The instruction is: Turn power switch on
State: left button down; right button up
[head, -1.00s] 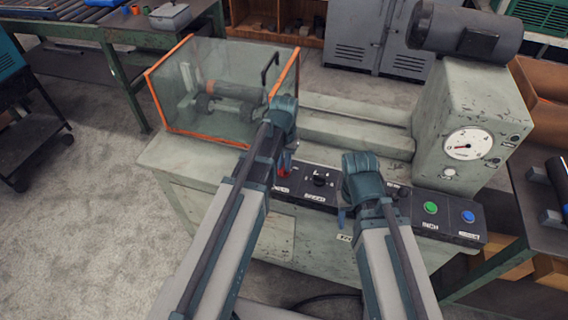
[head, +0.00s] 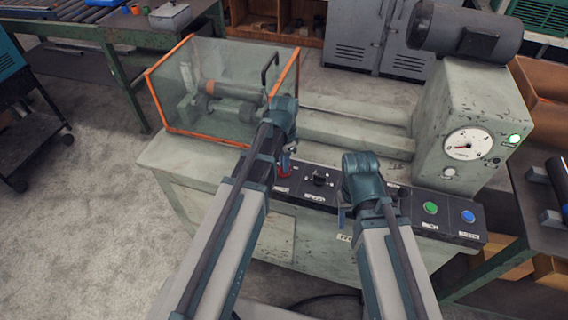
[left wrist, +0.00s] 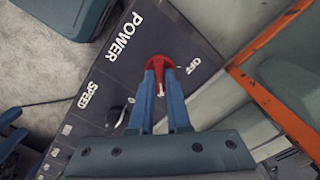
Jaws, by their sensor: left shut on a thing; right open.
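The red power switch (left wrist: 162,62) sits on the dark control panel beside the white POWER lettering, with OFF lettering on its other side. Its red also shows in the head view (head: 284,173) below my left gripper. My left gripper (left wrist: 159,76) is shut on the switch, one blue finger on each side of its handle; a small white mark shows between the fingers. Much of the switch is hidden by the fingers. My right gripper (head: 343,216) is open in front of the panel, apart from the buttons. A green lamp (head: 514,138) glows on the machine's upright housing.
A black speed knob (head: 319,179) is just right of the power switch. A green button (head: 430,208) and a blue button (head: 468,216) sit further right. A clear guard with an orange frame (head: 168,108) stands behind left. A dial gauge (head: 467,144) is on the housing.

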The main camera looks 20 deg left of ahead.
dwell(0.5)
pick_arm(q)
jog(key=c, duration=0.9)
grip_release()
jog(key=shift+r, duration=0.15)
notch_tip(320, 180, up, 14)
jog(key=p, duration=1.3)
jog(key=shift+f+p, duration=0.25)
jog(key=shift+p, duration=0.15)
jog(key=s+d+n, duration=0.2)
jog(key=s+d, duration=0.1)
jog(key=s, duration=0.2)
jog(key=s+d+n, duration=0.1)
jog(key=s+d, duration=0.3)
jog(key=s+d+f+n+y+b, duration=0.1)
jog(key=s+d+n, duration=0.1)
jog(key=s, duration=0.3)
jog(key=shift+s+d+n, duration=0.3)
jog(key=shift+s+d, duration=0.05)
jog(key=shift+d, duration=0.5)
